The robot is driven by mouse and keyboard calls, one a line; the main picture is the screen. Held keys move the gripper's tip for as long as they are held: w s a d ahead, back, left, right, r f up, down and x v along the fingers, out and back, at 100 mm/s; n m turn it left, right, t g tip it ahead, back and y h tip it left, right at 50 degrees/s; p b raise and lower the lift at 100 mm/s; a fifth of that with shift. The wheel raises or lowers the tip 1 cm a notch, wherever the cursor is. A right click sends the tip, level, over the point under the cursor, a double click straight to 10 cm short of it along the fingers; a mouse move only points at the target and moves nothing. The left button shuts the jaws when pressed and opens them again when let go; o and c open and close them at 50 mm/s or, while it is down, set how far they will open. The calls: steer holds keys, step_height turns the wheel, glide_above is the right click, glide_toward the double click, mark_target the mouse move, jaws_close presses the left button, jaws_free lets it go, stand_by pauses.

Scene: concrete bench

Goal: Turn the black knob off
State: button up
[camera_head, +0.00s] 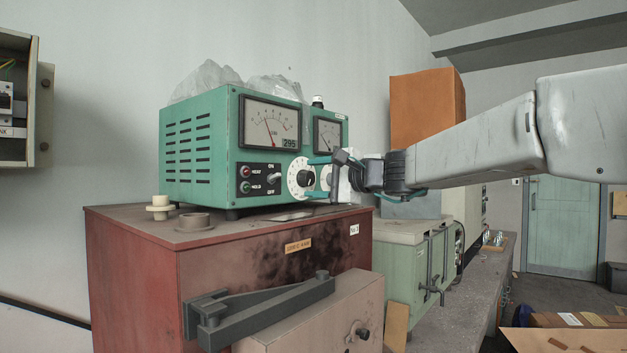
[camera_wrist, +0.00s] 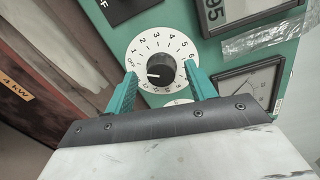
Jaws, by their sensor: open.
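The black knob (camera_head: 305,178) sits in the middle of a white numbered dial (camera_head: 294,186) on the front of a green instrument box (camera_head: 200,150). In the wrist view the knob (camera_wrist: 159,71) shows a pale pointer line towards the left, and the dial (camera_wrist: 140,45) has an OFF mark at its left edge. My gripper (camera_head: 316,178) is in front of the panel at the dial. In the wrist view its two teal fingers (camera_wrist: 160,84) are apart, one on each side of the lower dial, with the knob between and slightly beyond their tips. Contact cannot be told.
The panel also has a meter reading 295 (camera_head: 270,125), a second meter (camera_head: 328,135), an ON/OFF switch (camera_head: 264,178) and another white dial partly behind my gripper. The green box stands on a reddish cabinet (camera_head: 130,250). A spool-like cream part (camera_head: 160,208) lies on the cabinet's left.

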steer(key=v, duration=0.6)
steer(key=shift+s+d, duration=0.25)
steer(key=shift+f, duration=0.1)
steer(key=s+d+f+n+g+h, duration=0.2)
steer(key=s+f+n+g+h, duration=0.15)
steer(key=s+f, duration=0.5)
steer(key=s+d+f+n+g+h, duration=0.2)
steer(key=s+d+f+n+g, duration=0.15)
steer(key=s+f, duration=0.55)
steer(key=s+d+f+n+h, duration=0.1)
steer(key=s+d+f+h, duration=0.1)
steer(key=s+d+f, duration=0.2)
steer(key=s+d+f+g+h, duration=0.1)
steer(key=s+d+f+h, duration=0.2)
steer(key=s, duration=0.8)
steer(key=s+d+f+n+g+h, duration=0.1)
steer(key=s+d+f+h, duration=0.2)
steer(key=s+d+f, duration=0.4)
steer(key=s+d, duration=0.1)
steer(key=d, duration=0.2)
steer(key=shift+n, duration=0.3)
